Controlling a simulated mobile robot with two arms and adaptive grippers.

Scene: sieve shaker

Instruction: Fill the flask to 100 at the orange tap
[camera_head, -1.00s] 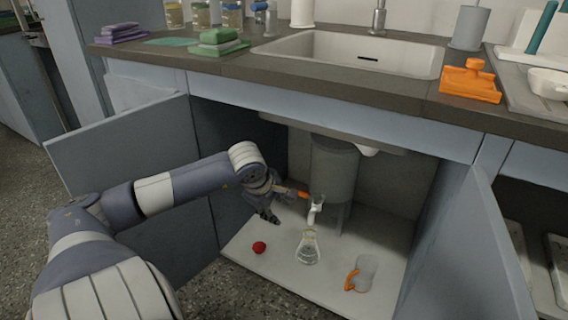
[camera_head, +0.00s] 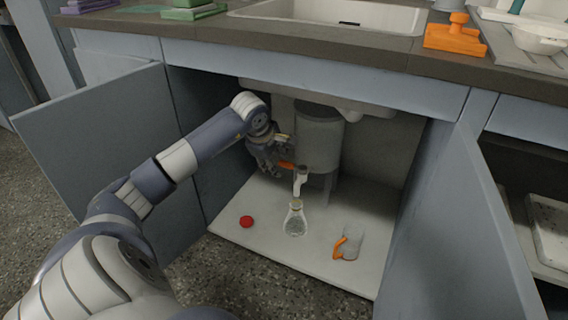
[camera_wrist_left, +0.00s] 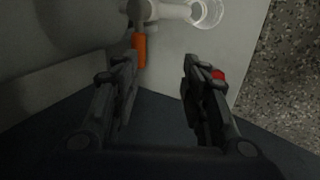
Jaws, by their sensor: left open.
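The glass flask (camera_head: 295,222) stands upright on the cabinet floor under the white tap (camera_head: 300,183). Its fill level is too small to read. The tap has an orange handle (camera_head: 286,165) and sits below a grey tank. My left gripper (camera_head: 274,162) is beside the handle, to its left. In the left wrist view my left gripper (camera_wrist_left: 160,68) is open with nothing between its fingers. The orange handle (camera_wrist_left: 140,50) lies near the tip of the left-hand finger there; contact cannot be told. The flask's round mouth (camera_wrist_left: 207,12) shows at the top. My right gripper is not in view.
A red round cap (camera_head: 246,221) lies left of the flask. A clear jug with an orange handle (camera_head: 350,244) stands to its right. The grey tank (camera_head: 318,140) is behind the tap. Open cabinet doors (camera_head: 100,150) flank the space, with the countertop above.

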